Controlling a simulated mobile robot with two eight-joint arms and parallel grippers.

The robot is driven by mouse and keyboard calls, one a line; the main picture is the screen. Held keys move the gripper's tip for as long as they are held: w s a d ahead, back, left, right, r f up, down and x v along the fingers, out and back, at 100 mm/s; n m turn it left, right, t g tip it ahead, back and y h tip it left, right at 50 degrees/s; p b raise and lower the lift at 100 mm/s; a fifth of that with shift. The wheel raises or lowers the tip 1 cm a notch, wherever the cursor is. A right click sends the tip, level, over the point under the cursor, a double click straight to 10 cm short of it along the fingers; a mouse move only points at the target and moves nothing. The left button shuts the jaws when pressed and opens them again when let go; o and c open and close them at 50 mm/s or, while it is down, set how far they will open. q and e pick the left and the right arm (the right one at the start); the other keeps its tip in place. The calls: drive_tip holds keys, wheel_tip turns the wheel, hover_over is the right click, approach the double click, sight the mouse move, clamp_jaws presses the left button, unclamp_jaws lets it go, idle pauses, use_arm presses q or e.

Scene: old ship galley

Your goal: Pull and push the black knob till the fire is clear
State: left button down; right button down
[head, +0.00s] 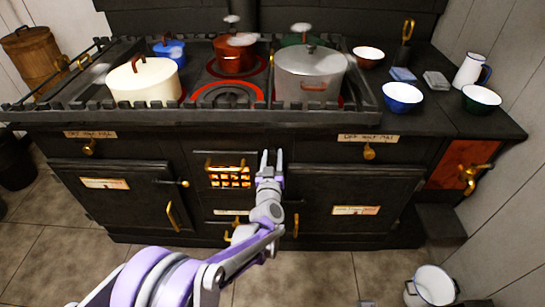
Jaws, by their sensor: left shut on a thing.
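The black stove (130,148) fills the middle of the head view. Its fire grate (229,178) glows orange behind bars in the centre of the front. My left gripper (272,159) is just right of the grate, in front of the dark stove face, fingers pointing up and away. It is shut on the black knob, which I can barely make out as dark between the fingertips against the black front. How far the knob is pulled out cannot be told. My right gripper is out of view.
Brass handles and knobs, such as the one at upper right (369,152), stick out of the stove front. A cream pot (145,82) and a grey pot (310,72) stand on top. A white bucket (432,288) stands on the floor at right.

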sight(273, 159)
use_arm(q)
drive_tip(key=s, duration=0.6)
drive_tip(key=shift+s, duration=0.4)
drive_tip(key=shift+c, duration=2.1)
unclamp_jaws()
drive_tip(key=s, duration=1)
drive_tip(key=shift+s+a+p, duration=0.2)
drive_tip(key=shift+s+p, duration=0.15)
drive_tip(key=shift+p, duration=0.1)
drive_tip(key=shift+c, duration=0.3)
